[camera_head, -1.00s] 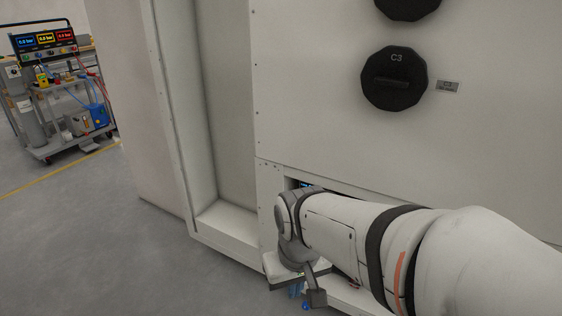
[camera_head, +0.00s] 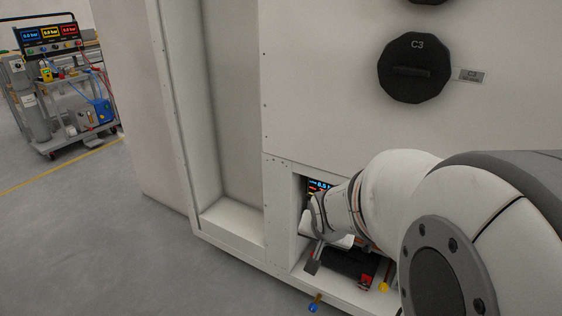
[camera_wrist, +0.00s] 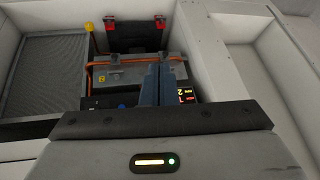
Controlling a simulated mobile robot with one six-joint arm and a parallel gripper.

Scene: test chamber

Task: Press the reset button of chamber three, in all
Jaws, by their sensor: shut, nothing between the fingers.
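My gripper (camera_wrist: 163,72) shows in the wrist view as two blue-grey fingers shut together, with nothing between them. They point into an open recess, over or in front of a grey box (camera_wrist: 120,73) with an orange cable. A small lit display (camera_wrist: 186,95) is just right of the fingers, partly covered. In the head view my arm reaches into the low recess, where the lit display (camera_head: 321,184) shows at the upper left. I cannot make out a reset button.
The recess has red clamps (camera_wrist: 109,23) and a yellow knob (camera_wrist: 89,28); a blue knob (camera_head: 313,307) sits low at the front. Its white walls are close around the gripper. An equipment cart (camera_head: 65,90) stands far left. The floor between is clear.

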